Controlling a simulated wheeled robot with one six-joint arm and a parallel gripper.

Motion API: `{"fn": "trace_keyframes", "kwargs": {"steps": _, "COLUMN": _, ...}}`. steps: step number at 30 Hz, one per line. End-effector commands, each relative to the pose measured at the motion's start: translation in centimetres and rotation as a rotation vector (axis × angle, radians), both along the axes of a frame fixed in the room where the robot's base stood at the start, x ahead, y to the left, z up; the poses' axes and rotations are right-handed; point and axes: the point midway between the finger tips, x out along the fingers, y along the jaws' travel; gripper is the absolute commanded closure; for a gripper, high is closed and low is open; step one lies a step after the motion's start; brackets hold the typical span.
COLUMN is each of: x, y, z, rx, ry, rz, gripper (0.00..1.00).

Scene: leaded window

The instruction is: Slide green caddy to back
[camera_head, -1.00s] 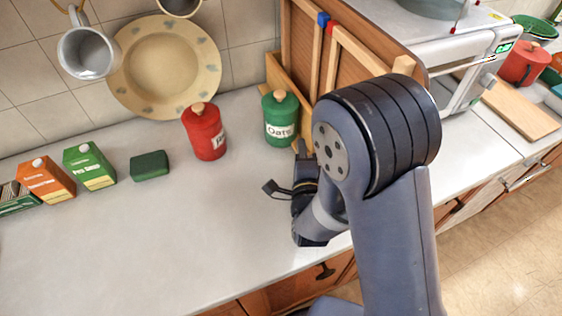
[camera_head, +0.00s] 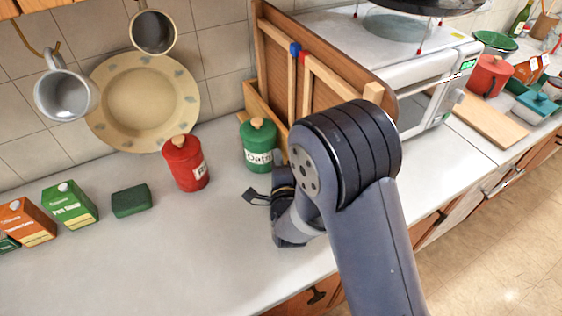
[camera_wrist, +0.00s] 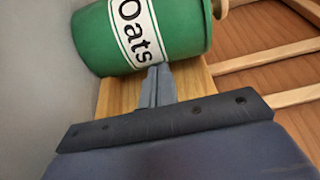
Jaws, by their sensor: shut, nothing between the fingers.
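The green caddy, a lidded canister labelled "Oats" (camera_head: 258,150), stands upright on the counter beside the wooden rack, right of a red canister (camera_head: 186,165). A cork-coloured knob tops its lid. In the wrist view, the green caddy (camera_wrist: 105,40) fills the upper left, turned sideways by the camera angle. My gripper (camera_wrist: 160,70) is shut and empty, with its tips at the caddy's side near the label. I cannot tell whether they touch it. In the head view, my arm hides the fingertips.
A wooden rack (camera_head: 312,85) stands close on the caddy's right, with a microwave (camera_head: 433,95) beyond. A plate (camera_head: 143,105) leans on the tiled wall. A green sponge (camera_head: 131,201) and cartons (camera_head: 68,205) sit at left. The counter's front middle is clear.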

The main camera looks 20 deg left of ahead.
Motion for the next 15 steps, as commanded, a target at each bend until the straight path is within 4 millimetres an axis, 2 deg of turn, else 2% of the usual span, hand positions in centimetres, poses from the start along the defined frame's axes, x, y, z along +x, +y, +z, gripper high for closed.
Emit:
{"fn": "trace_keyframes", "kwargs": {"steps": 2, "x": -0.3, "y": 0.9, "z": -0.6, "rx": 0.005, "ry": -0.002, "rz": 0.004, "gripper": 1.0}}
{"fn": "trace_keyframes", "kwargs": {"steps": 9, "x": -0.9, "y": 2.8, "z": -0.5, "rx": 0.005, "ry": -0.002, "rz": 0.003, "gripper": 1.0}}
{"fn": "trace_keyframes", "kwargs": {"steps": 15, "x": -1.2, "y": 3.6, "z": -0.1, "rx": 0.002, "ry": 0.0, "rz": 0.003, "gripper": 1.0}}
